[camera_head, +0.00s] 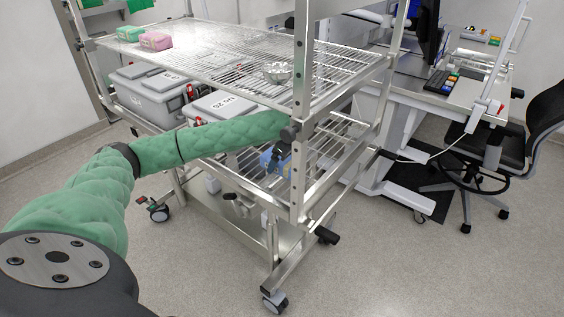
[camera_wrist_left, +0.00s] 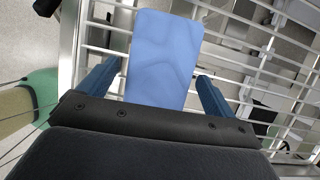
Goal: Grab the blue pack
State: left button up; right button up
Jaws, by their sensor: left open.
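The blue pack (camera_wrist_left: 162,55) lies on a wire shelf in the left wrist view, between and just ahead of the two fingers of my left gripper (camera_wrist_left: 157,92). Small gaps show between the pack and each finger. The near end of the pack is hidden behind the gripper body. In the head view a bit of the blue pack (camera_head: 266,160) shows on the middle wire shelf, beside my left gripper (camera_head: 279,160), which reaches in under the top shelf. The jaws are open. My right gripper is not in view.
The steel rack's upright post (camera_head: 302,150) stands close to my left arm. The top wire shelf (camera_head: 215,60) holds a green pack (camera_head: 131,33), a pink pack (camera_head: 155,41) and a metal bowl (camera_head: 277,72). Grey lidded bins (camera_head: 150,95) stand below, left of the arm.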

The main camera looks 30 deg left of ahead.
pick_arm(q)
jog(key=shift+s+a, duration=0.1)
jog(key=c, duration=1.2)
jog(key=shift+c, duration=0.2)
